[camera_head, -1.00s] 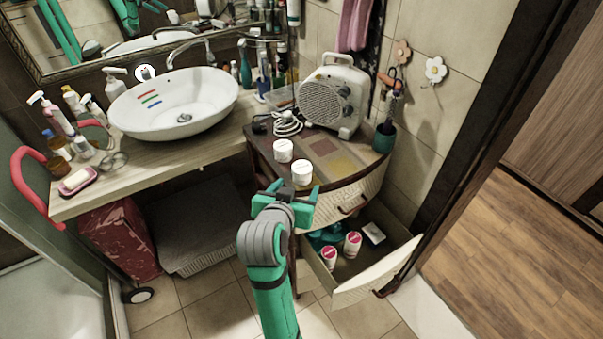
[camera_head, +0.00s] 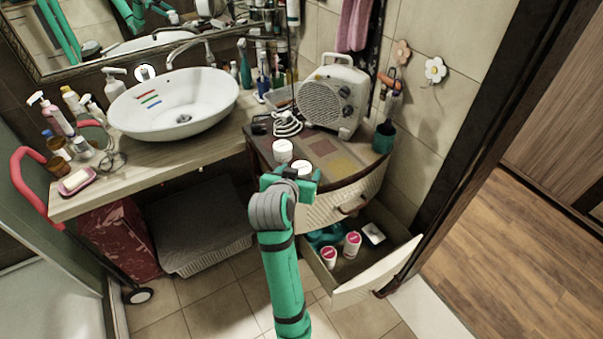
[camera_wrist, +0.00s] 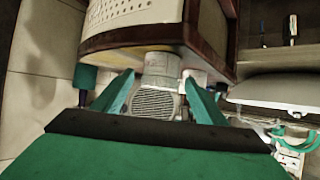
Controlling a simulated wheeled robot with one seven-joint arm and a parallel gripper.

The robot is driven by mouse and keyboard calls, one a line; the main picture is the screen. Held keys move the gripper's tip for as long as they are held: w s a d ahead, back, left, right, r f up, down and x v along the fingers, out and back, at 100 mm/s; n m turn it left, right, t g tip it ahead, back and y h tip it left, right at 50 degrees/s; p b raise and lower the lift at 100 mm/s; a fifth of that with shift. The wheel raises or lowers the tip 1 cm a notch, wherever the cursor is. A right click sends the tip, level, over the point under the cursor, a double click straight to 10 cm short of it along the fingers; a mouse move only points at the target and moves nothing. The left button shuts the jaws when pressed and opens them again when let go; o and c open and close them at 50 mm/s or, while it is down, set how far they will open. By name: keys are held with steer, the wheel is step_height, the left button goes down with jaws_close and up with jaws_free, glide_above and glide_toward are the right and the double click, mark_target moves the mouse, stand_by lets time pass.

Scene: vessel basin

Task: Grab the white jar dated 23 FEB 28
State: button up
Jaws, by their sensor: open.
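Two white jars stand on the corner cabinet top, a rear one (camera_head: 282,150) and a front one (camera_head: 303,167). My gripper (camera_head: 292,175) is open at the cabinet's front edge, close to the front jar and partly covering it. In the wrist view, where the scene appears upside down, one white jar (camera_wrist: 160,66) shows between the spread fingers (camera_wrist: 158,85). The other jar (camera_wrist: 196,77) shows partly behind the right finger. No date is readable on either jar, so I cannot tell which is dated 23 FEB 28. I see no contact with a jar.
A fan heater (camera_head: 333,99) with a coiled cable stands behind the jars, and a green cup (camera_head: 384,137) stands at right. Below, an open drawer (camera_head: 349,290) holds two pink-and-white jars (camera_head: 352,244) and a white box (camera_head: 373,233). A sink (camera_head: 172,112) is at left.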

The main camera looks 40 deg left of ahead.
steer(key=shift+x, duration=1.2)
steer(key=c, duration=1.2)
steer(key=shift+o, duration=0.2)
steer(key=shift+r, duration=0.15)
